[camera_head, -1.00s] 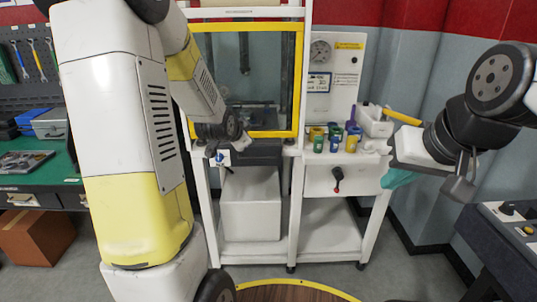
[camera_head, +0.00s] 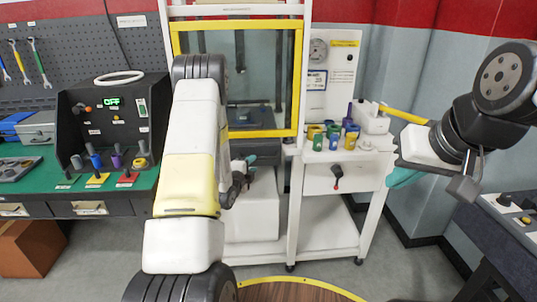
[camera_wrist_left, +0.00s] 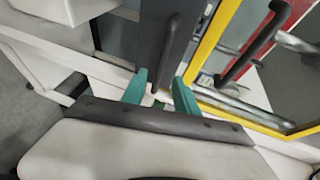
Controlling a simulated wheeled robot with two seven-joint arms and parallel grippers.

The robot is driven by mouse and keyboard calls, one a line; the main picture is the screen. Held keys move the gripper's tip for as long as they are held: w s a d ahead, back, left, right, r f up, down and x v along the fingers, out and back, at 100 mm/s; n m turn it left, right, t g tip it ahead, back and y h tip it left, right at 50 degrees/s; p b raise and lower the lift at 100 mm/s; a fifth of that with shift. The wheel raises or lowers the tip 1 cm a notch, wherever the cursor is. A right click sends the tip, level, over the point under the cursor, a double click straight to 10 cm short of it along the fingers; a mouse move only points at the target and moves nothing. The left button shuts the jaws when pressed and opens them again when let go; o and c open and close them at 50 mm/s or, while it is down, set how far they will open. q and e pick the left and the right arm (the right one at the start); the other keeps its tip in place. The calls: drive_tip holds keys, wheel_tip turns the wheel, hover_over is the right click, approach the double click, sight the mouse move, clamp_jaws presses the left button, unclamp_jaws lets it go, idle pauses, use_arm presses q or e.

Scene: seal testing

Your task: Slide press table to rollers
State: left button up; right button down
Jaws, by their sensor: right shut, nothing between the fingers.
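The press (camera_head: 300,65) is a white frame with a yellow-bordered window. A dark grey front under the window, perhaps the press table (camera_head: 257,149), is partly hidden behind my left arm. In the left wrist view a dark grey panel (camera_wrist_left: 148,30) carries a black bar handle (camera_wrist_left: 170,40). My left gripper (camera_head: 243,166) is at this dark front. Its teal fingers (camera_wrist_left: 160,92) are apart, with the handle's near end close to the gap; I cannot tell whether they touch. My right gripper (camera_head: 398,178) is shut and empty, right of the press. I cannot make out the rollers.
A control box (camera_head: 113,130) reading OFF stands on the green bench (camera_head: 40,180) at left. Several coloured cylinders (camera_head: 333,135) stand on the white cabinet top. A white bin (camera_head: 250,212) sits below the press. A grey console (camera_head: 505,225) is at right.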

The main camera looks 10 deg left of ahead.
sight(258, 159)
use_arm(q)
drive_tip(key=shift+x, duration=3.9)
clamp_jaws()
